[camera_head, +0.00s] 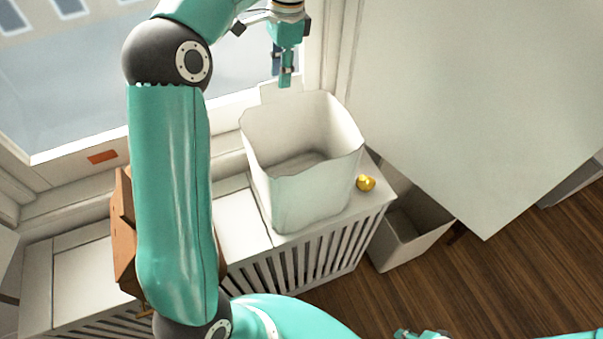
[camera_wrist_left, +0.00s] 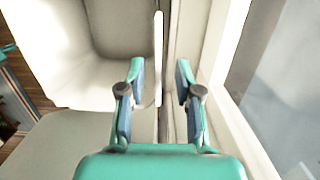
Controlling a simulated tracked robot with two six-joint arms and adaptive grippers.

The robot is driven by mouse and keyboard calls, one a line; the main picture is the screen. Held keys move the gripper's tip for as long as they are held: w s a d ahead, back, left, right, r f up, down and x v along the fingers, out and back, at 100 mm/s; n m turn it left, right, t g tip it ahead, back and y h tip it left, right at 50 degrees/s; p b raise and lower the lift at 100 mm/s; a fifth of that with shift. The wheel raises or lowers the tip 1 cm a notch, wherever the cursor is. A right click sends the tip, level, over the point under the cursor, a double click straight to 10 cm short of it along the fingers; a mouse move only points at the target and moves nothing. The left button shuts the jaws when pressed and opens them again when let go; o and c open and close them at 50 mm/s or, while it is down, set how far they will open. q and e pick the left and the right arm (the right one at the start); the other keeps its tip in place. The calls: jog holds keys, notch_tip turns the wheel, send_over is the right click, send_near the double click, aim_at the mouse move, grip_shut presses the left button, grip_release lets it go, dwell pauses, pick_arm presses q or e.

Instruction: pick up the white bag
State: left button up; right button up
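The white bag (camera_head: 312,200) stands upright and open-topped on a white slatted cover by the window. A raised flap shows at its back rim. My left gripper (camera_head: 286,80) points down above that back rim, close to the flap. In the left wrist view the gripper (camera_wrist_left: 160,75) is open, its fingers apart. A thin white edge of the bag (camera_wrist_left: 62,50) shows between the fingers in the picture; I cannot tell whether it lies between them in depth. At the bottom edge of the head view, a teal piece, seemingly my right gripper (camera_head: 421,334), is mostly cut off.
The slatted cover (camera_head: 245,222) runs below the window (camera_head: 75,85). A small yellow object (camera_head: 366,183) sits right of the bag. A white bin (camera_head: 410,228) stands on the wooden floor (camera_head: 500,275). A large pale panel (camera_head: 480,110) fills the right. A brown object (camera_head: 124,240) is partly hidden behind my left arm.

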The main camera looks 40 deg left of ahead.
aim_at(282, 96)
pick_arm(q)
jog(key=f, duration=0.3)
jog(key=shift+s+a+f, duration=0.1)
jog(key=shift+s, duration=0.1)
notch_tip(282, 96, down, 5)
jog(key=shift+c, duration=0.2)
grip_shut()
